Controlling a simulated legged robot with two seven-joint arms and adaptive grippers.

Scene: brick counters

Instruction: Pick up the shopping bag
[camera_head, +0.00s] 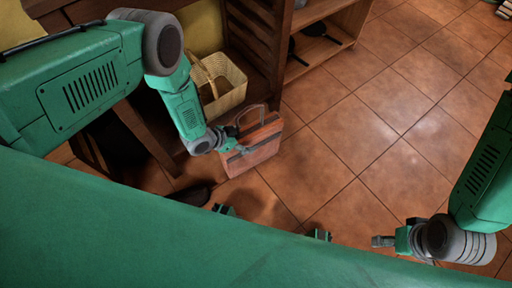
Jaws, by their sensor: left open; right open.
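My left gripper (236,140) is at the bag's upper left edge, near the base of the handle. It is open, and I cannot tell whether it touches the bag. My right gripper (383,242) is open and empty at the lower right, far from the bag.
A wicker basket (222,84) sits on the wooden furniture behind my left forearm. A low wooden shelf (322,52) holds dark pans at the top. A dark object (190,194) lies on the floor left of the bag. The tiled floor (375,130) to the right is clear.

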